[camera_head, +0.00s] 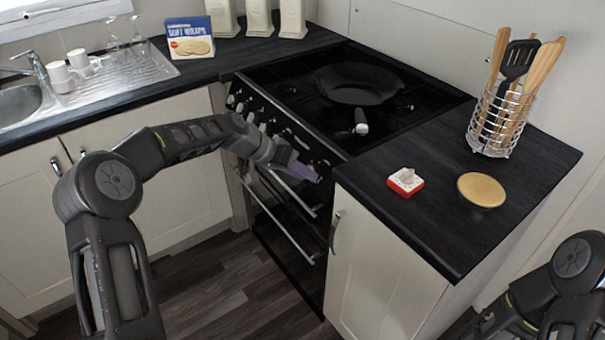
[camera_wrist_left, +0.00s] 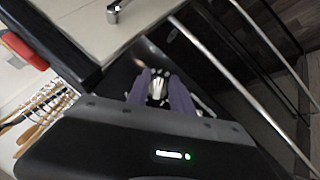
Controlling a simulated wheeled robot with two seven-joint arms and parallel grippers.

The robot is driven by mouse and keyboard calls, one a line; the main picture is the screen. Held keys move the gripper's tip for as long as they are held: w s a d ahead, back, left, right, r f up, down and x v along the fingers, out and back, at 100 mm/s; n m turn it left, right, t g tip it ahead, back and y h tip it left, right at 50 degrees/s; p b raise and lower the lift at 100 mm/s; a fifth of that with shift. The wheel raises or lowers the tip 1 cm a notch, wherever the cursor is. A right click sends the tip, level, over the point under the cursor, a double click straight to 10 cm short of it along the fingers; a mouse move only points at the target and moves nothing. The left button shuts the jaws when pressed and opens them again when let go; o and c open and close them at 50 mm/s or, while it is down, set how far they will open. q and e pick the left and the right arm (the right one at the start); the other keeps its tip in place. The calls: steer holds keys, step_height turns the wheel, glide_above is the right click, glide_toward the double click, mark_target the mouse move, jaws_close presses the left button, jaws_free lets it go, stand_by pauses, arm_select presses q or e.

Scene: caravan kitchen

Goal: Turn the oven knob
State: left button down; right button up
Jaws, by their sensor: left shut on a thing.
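The black oven (camera_head: 300,130) stands between the counters, with a row of pale knobs (camera_head: 240,107) along its front panel. My left gripper (camera_head: 308,172) is at the right part of that panel, near its right end. In the left wrist view its two purple fingers (camera_wrist_left: 160,92) are shut on a metallic oven knob (camera_wrist_left: 157,86), one finger on each side. In the head view that knob is mostly hidden by the gripper. My right arm shows at the lower right, but its gripper is out of view.
Oven door handles (camera_head: 290,198) run below the panel. A pan (camera_head: 357,84) sits on the hob. The right counter (camera_head: 430,225) holds a red and white box (camera_head: 405,181), a round tan disc (camera_head: 481,189) and a wire utensil holder (camera_head: 498,122). The floor (camera_head: 225,285) in front is clear.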

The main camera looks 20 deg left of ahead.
arm_select(q)
steer(key=shift+d, duration=0.1)
steer(key=c, duration=1.2)
jaws_free()
steer(key=shift+o, duration=0.2)
steer(key=v, duration=0.7)
steer(key=shift+a+r+b, duration=0.25)
steer(key=shift+r+b, duration=0.05)
steer(key=shift+b, duration=0.15)
